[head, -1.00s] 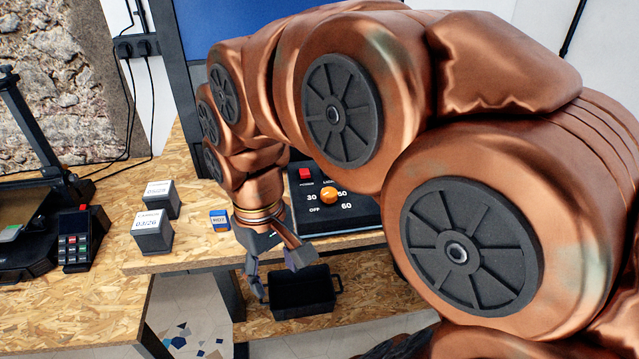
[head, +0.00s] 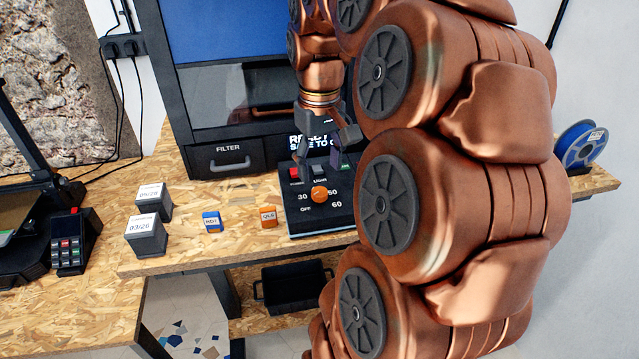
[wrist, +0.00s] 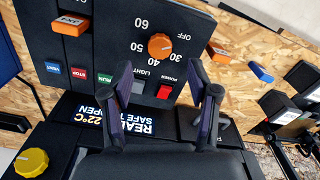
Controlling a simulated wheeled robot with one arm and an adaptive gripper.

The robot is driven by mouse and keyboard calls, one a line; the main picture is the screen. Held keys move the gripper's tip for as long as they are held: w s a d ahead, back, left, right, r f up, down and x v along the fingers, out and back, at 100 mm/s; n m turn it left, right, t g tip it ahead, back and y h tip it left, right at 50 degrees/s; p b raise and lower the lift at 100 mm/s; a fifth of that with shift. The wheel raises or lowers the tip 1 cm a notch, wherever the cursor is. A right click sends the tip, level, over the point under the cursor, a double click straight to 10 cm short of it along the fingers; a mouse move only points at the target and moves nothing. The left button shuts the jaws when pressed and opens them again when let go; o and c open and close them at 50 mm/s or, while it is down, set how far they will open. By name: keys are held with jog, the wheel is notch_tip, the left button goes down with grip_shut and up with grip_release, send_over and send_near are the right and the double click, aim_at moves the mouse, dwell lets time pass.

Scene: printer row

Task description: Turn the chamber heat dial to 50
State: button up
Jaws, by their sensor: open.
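The chamber heat dial is an orange knob (head: 319,194) on the sloped black control panel (head: 345,217), with 30, 50, 60 and OFF readable around it. In the wrist view the dial (wrist: 160,46) shows 30, 40, 50, 60 and OFF around it. Which mark it points at is too small to tell. My gripper (head: 326,150) is over the back of the panel, behind the dial in the head view. In the wrist view my gripper (wrist: 164,80) is open and empty, its fingertips apart on either side of the light and power switches, with the dial beyond them.
A red power switch (wrist: 164,92) sits near the dial. VENT, STOP and RUN buttons (wrist: 78,74) and a yellow knob (wrist: 31,162) are nearby. A small orange block (head: 268,217), a blue block (head: 212,222) and dark cubes (head: 146,235) stand left of the panel.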

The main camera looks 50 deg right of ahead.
aim_at(320, 191)
jog(key=shift+f+p, duration=0.8)
jog(key=shift+f, duration=2.1)
grip_shut()
